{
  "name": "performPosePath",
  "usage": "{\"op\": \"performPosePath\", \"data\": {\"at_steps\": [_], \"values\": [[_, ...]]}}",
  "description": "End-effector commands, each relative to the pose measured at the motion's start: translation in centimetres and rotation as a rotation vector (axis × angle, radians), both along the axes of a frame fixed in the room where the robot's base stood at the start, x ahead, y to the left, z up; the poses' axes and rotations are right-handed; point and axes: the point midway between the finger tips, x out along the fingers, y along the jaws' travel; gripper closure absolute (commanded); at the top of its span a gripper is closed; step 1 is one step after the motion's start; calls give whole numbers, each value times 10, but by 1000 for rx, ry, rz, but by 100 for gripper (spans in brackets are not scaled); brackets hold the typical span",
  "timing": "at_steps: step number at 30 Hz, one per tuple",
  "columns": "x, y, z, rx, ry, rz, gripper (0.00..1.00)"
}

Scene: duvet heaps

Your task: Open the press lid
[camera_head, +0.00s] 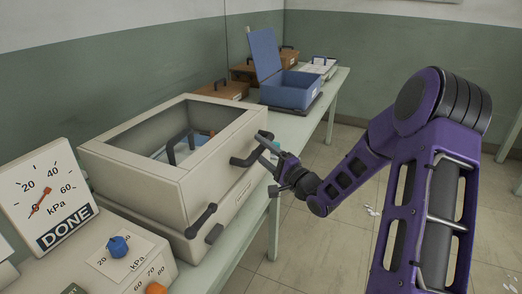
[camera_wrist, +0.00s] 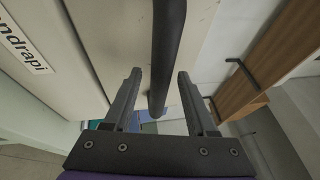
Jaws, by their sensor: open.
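The press is a beige box at the left centre of the head view. Its lid (camera_head: 180,185) has a window in the top and appears down on the base. A dark bar handle (camera_head: 243,159) sticks out from the lid's front face. My gripper (camera_head: 268,148) is at the right end of this handle. In the wrist view my gripper (camera_wrist: 159,75) is open, with the dark handle bar (camera_wrist: 168,40) running between its two fingers. The fingers are not closed on the bar; light contact cannot be told.
A dark lever (camera_head: 202,220) sits lower on the press front. A gauge reading DONE (camera_head: 50,200) and a panel with a blue knob (camera_head: 118,246) stand at left. An open blue box (camera_head: 290,88) and brown cases (camera_head: 222,90) stand behind. Floor at right is mostly clear.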

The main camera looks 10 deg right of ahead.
Motion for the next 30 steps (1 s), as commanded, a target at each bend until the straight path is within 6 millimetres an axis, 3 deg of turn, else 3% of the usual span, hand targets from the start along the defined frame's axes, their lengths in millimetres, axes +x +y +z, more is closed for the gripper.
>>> {"op": "performPosePath", "data": {"at_steps": [6,16,30], "values": [[0,0,0,0,0,0,43],[0,0,0,0,0,0,100],[0,0,0,0,0,0,100]]}}
